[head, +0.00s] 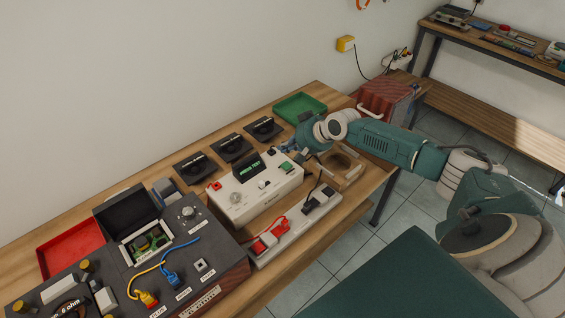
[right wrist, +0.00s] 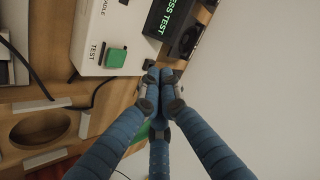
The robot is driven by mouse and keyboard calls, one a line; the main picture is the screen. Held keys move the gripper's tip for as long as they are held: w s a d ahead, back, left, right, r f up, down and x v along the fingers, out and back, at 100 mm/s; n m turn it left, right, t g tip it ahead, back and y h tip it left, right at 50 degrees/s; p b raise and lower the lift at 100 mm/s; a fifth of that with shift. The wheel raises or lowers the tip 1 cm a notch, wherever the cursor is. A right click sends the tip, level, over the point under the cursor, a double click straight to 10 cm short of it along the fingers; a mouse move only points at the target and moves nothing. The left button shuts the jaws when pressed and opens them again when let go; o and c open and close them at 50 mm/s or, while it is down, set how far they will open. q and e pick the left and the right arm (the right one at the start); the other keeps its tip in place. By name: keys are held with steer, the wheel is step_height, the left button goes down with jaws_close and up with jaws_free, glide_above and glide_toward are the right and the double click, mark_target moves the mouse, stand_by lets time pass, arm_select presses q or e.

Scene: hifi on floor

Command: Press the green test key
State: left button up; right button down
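The green test key (right wrist: 115,57) sits on the white tester box (right wrist: 92,35), beside the printed word TEST. In the head view the key (head: 286,167) is near the right end of the box (head: 250,198). The box's dark display (head: 249,167) shows PRESS TEST in green. My right gripper (right wrist: 157,76) has its blue fingers drawn together with nothing between them. In the right wrist view its tips are beside the key, apart from it in the picture; their height above the box is unclear. My left gripper is not in view.
A power strip (head: 296,229) with red and black plugs lies in front of the box. Black devices (head: 230,147) stand behind it, with a green tray (head: 299,106) at the far end. A dark panel with cables (head: 190,226) is to the left.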

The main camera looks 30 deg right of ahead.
steer(key=shift+w+d+r+m+t, duration=0.15)
steer(key=shift+w+d+r+m, duration=0.1)
steer(key=shift+d+r, duration=0.3)
steer(key=shift+w+d+r+m+t, duration=0.15)
steer(key=shift+w+d+r, duration=0.15)
steer(key=shift+d, duration=0.35)
steer(key=b, duration=0.7)
glide_above(289, 165)
step_height(289, 165, down, 7)
steer(key=shift+a+f, duration=0.1)
steer(key=shift+f, duration=0.05)
steer(key=shift+f+b, duration=0.3)
steer(key=shift+f, duration=0.45)
steer(key=shift+f, duration=0.4)
